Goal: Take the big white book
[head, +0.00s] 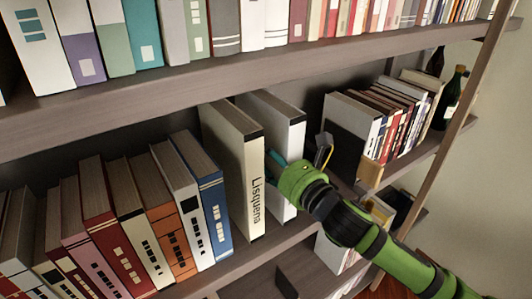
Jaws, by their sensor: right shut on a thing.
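Two tall white books stand upright side by side on the middle shelf in the head view. The left white book (240,165) has a black band and "Lisquana" on its spine. The right white book (283,122) also has a dark band near its top. My right gripper (297,157), on a green arm from the lower right, is at the right white book's spine. One finger lies between the two books and the other is on the far right side. It is shut on the right white book, hiding part of its spine. My left gripper is not in view.
A row of coloured books (130,215) leans left of the white books. A dark bookend (345,150) and more books (395,115) stand to the right, with bottles (449,98) beyond. The upper shelf board (190,85) runs close above. A wooden upright (455,115) stands at right.

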